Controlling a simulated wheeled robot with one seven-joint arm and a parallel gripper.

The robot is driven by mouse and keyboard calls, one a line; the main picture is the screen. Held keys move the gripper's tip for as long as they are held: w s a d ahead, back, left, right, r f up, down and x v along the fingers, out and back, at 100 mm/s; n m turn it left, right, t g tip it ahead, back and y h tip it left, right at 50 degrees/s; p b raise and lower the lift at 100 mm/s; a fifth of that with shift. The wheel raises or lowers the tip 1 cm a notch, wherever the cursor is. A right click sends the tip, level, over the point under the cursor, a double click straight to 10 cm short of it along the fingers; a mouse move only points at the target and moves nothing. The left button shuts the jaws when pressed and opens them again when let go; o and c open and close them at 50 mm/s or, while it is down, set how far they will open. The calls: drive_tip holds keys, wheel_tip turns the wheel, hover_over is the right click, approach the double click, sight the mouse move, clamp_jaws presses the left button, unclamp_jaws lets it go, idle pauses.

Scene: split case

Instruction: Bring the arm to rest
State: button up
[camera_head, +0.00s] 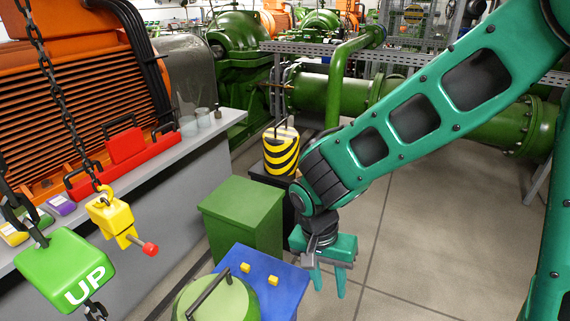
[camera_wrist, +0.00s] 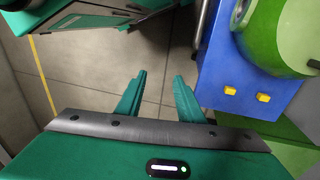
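My gripper (camera_head: 328,281) hangs at the end of my green arm (camera_head: 400,125), pointing down beside the blue box in the camera_head view. In the camera_wrist view my gripper (camera_wrist: 158,97) shows its two green fingers apart with bare floor between them. It is open and holds nothing. The fingers touch nothing that I can see.
The blue box (camera_head: 277,293) with yellow knobs and a round green lid (camera_head: 222,302) stands just left of my gripper. Behind are a green box (camera_head: 243,213) and a yellow-black striped weight (camera_head: 281,152). Chained blocks hang at left over a grey bench (camera_head: 165,168). Floor at right is clear.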

drive_tip(key=s+d+r, duration=0.1)
drive_tip(key=d+r, duration=0.3)
drive_tip(key=d, duration=0.4)
drive_tip(key=s+d+r+m+y, duration=0.1)
drive_tip(key=s+d+r, duration=0.15)
drive_tip(key=d, duration=0.65)
drive_tip(key=s+d+r, duration=0.1)
drive_tip(key=d+r, duration=0.3)
drive_tip(key=d, duration=0.4)
drive_tip(key=s+d+r+y, duration=0.1)
drive_tip(key=s+d+r, duration=0.1)
drive_tip(key=s+d, duration=0.4)
drive_tip(key=shift+s+r+t, duration=0.25)
drive_tip(key=shift+s+t, duration=0.15)
drive_tip(key=shift+s, duration=0.45)
drive_tip(key=shift+w+d+f, duration=0.1)
drive_tip(key=shift+w+f, duration=0.15)
drive_tip(key=shift+w, duration=0.4)
